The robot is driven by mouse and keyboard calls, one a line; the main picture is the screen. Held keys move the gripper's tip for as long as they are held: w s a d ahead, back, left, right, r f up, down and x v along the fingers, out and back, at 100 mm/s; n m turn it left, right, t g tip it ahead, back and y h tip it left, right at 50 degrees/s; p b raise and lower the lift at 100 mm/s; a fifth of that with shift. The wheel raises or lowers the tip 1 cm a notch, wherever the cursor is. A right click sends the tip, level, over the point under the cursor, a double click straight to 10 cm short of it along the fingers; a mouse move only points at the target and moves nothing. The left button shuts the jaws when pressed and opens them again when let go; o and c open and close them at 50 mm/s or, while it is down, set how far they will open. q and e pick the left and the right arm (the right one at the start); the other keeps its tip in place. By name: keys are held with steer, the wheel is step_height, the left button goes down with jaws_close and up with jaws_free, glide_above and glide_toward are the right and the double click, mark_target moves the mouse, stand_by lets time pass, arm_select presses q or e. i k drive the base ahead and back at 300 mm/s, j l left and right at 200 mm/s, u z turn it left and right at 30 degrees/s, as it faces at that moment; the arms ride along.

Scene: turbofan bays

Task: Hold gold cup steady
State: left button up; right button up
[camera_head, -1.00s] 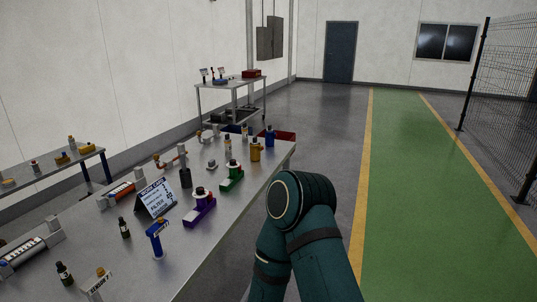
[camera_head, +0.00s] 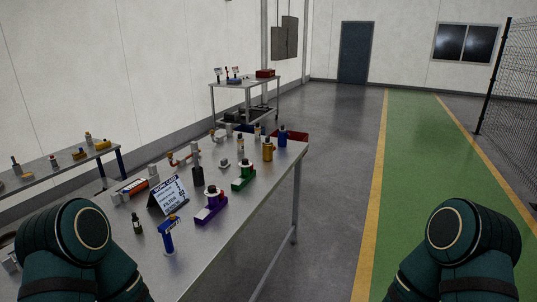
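A gold cylindrical container (camera_head: 267,152) with a dark top stands upright near the far right end of the long grey workbench (camera_head: 237,221). It is small in the view, and I cannot tell for sure whether it is the gold cup. Nothing touches it from my side. Dark green links of both my arms show at the lower left and lower right. Neither gripper is in view.
Near the gold container stand a blue bottle (camera_head: 283,136), a green holder (camera_head: 243,177) and a purple holder (camera_head: 211,208). A sign (camera_head: 169,195) and a blue-handled tool (camera_head: 168,238) stand nearer. The floor right of the bench is clear up to the mesh fence (camera_head: 510,100).

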mark_target(267, 142)
steer(key=i+l+u, duration=0.15)
steer(key=i+l, duration=0.2)
steer(key=i+l+u, duration=0.15)
steer(key=i+l, duration=0.15)
steer(key=i+l+u, duration=0.15)
steer(key=i+l, duration=0.15)
steer(key=l, duration=0.25)
steer(key=i+l+u, duration=0.15)
steer(key=l, duration=0.3)
steer(key=i, duration=0.1)
